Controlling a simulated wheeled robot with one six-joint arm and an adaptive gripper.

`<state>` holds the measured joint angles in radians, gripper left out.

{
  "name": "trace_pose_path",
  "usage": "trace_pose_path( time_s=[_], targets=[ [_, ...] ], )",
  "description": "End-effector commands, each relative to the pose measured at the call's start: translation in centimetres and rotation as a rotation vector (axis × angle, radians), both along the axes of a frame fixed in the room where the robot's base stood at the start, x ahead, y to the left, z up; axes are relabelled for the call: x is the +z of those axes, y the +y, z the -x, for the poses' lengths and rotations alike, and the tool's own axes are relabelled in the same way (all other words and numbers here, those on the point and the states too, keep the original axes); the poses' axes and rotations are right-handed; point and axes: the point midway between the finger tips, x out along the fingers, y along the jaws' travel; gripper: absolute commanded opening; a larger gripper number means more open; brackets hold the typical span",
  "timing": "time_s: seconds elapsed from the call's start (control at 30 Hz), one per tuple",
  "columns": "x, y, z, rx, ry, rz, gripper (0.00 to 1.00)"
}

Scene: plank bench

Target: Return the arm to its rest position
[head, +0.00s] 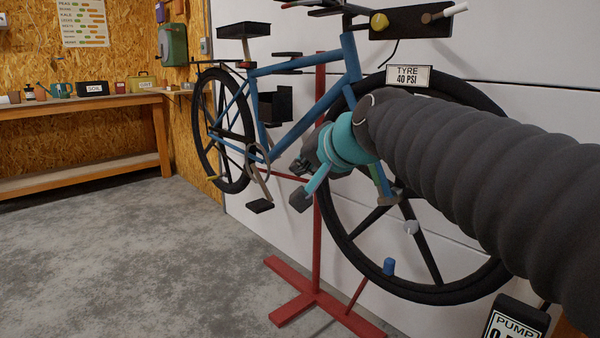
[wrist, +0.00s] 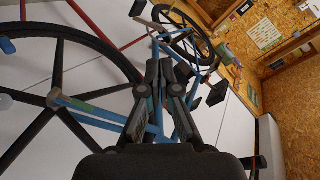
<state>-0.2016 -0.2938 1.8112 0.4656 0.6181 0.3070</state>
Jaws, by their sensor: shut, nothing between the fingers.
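My arm (head: 470,170), in a dark ribbed sleeve with a turquoise wrist, reaches in from the right in the head view. My gripper (head: 300,166) is at its end, in front of the blue bicycle (head: 325,100) near the crank and front wheel. In the head view the gripper is small and dark against the bike. In the wrist view my gripper (wrist: 158,62) shows its two dark fingers together, with nothing between them. The bicycle's blue frame (wrist: 92,112) lies behind the fingers there. I cannot tell the exact gap between gripper and bike.
A red stand (head: 318,240) holds the bike before a white wall. A tyre sign (head: 408,76) is above the front wheel, and a pump sign (head: 513,328) is at lower right. A wooden workbench (head: 80,107) stands at far left. Grey floor (head: 150,260) is clear at left.

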Motion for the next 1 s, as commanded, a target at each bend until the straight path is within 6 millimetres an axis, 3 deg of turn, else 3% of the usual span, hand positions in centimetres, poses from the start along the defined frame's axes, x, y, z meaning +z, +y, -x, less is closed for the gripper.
trace_pose_path(
  time_s=[0.03,0.2,0.4,0.53,0.6,0.7,1.0],
  targets=[
    [-2.9,-1.1,1.6,0.024,0.035,0.089,0.0],
    [-11.6,-5.0,7.1,0.116,0.153,0.362,0.0],
    [-20.5,-10.2,15.0,0.204,0.306,0.61,0.0],
    [-25.0,-13.3,20.0,0.212,0.391,0.702,0.0],
    [-26.3,-14.3,21.7,0.194,0.408,0.721,0.0],
    [-26.6,-14.9,22.8,0.165,0.4,0.718,0.0],
    [-25.7,-15.4,22.9,0.129,0.38,0.71,0.0]
  ],
)
